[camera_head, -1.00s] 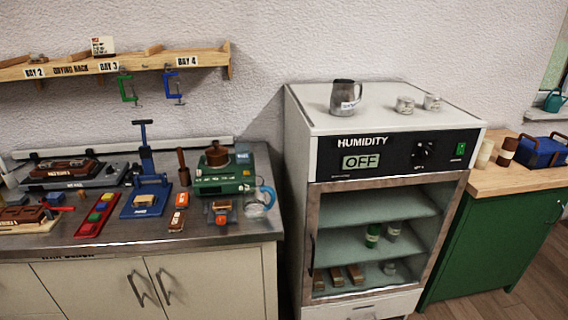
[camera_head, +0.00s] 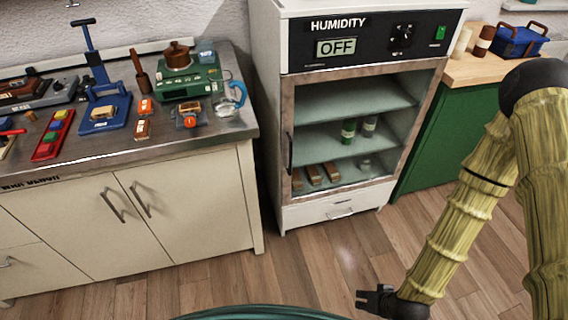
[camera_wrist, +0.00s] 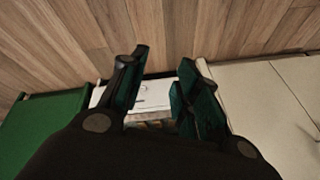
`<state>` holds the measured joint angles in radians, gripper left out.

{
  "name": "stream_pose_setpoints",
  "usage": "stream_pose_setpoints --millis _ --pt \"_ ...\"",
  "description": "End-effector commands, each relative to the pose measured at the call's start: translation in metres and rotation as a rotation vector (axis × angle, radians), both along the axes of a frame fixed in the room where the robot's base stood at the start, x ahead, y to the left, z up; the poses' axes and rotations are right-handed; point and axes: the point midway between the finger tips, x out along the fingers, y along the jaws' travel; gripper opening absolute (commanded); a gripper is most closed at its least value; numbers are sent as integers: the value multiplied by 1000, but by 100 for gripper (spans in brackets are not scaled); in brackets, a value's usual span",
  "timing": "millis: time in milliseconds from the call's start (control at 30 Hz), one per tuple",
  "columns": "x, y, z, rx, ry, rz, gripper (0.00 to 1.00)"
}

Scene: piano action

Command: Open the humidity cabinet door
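The humidity cabinet (camera_head: 372,40) stands against the wall, with a black panel reading HUMIDITY and OFF. Its glass door, with a brown frame (camera_head: 287,110), looks shut, and a dark upright handle (camera_head: 290,152) is on the door's left side.
A steel-topped workbench (camera_head: 200,140) with tools stands left of the cabinet. A green cabinet with a wooden top (camera_head: 475,68) stands to the right. A white drawer with a handle (camera_head: 340,208) is below the door. The wooden floor (camera_head: 300,260) in front is clear.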

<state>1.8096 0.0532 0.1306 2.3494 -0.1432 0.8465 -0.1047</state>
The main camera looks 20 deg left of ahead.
Motion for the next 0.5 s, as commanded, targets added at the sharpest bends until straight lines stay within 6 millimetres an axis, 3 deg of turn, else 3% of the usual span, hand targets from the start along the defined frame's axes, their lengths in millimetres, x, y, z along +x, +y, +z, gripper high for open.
stream_pose_setpoints --millis 33,167,367,500 --pt "27 22 -15 37 -72 35 32" --pt "91 77 -12 129 -265 131 32" --pt "177 160 19 257 -575 256 32" --pt "225 211 56 336 -793 322 32"
